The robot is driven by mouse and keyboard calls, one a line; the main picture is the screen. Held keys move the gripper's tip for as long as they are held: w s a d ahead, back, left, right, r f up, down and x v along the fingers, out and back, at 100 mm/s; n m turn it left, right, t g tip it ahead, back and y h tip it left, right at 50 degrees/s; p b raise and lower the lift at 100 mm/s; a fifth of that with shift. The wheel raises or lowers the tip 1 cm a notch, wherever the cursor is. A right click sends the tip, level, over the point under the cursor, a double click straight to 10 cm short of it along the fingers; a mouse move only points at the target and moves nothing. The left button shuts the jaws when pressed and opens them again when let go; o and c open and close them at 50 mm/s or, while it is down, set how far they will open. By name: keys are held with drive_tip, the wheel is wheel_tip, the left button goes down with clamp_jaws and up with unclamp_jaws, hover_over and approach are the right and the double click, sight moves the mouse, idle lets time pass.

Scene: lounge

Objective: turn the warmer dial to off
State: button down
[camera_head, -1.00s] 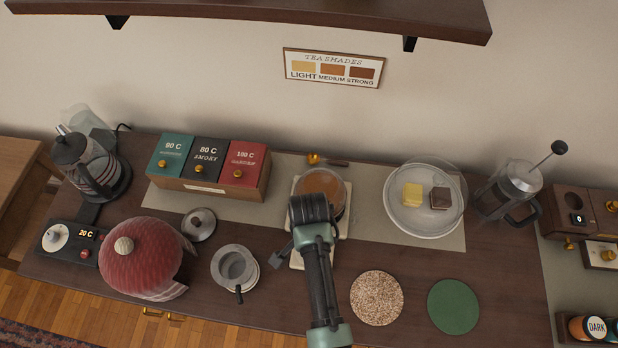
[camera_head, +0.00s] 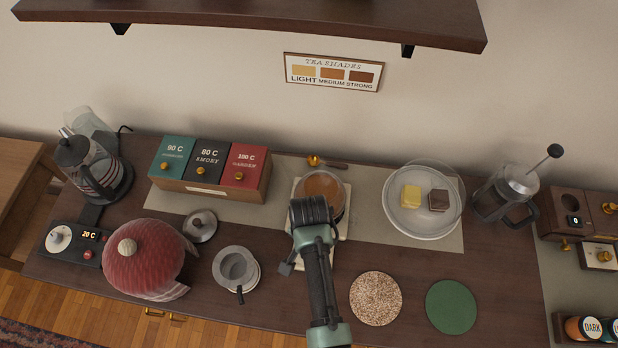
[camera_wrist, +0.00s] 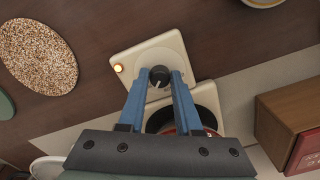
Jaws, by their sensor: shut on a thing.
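The warmer is a cream unit; its front plate (camera_wrist: 140,60) shows in the wrist view with a lit amber lamp (camera_wrist: 118,68). The dark round warmer dial (camera_wrist: 160,77) is on that plate, with a pale mark whose setting I cannot read. My gripper (camera_wrist: 161,82) has its two blue fingers closed on either side of the dial. In the head view my wrist hides the dial and fingertips; a corner of the cream warmer (camera_head: 343,225) shows beside it. A round vessel of amber-brown tea (camera_head: 324,186) stands at the warmer's back.
A speckled round mat (camera_head: 376,298) and a green mat (camera_head: 452,306) lie to the right. A tea box (camera_head: 207,188) is behind left; a plate with cakes (camera_head: 420,222) is behind right.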

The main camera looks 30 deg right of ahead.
drive_tip(key=n+p, duration=0.2)
drive_tip(key=n, duration=0.3)
drive_tip(key=shift+r+n, duration=0.1)
drive_tip(key=shift+n, duration=0.2)
drive_tip(key=n+p, duration=0.1)
drive_tip(key=n, duration=0.4)
drive_tip(key=n+p, duration=0.1)
drive_tip(key=n, duration=0.9)
drive_tip(key=shift+n, duration=0.3)
drive_tip(key=c, duration=0.6)
unclamp_jaws()
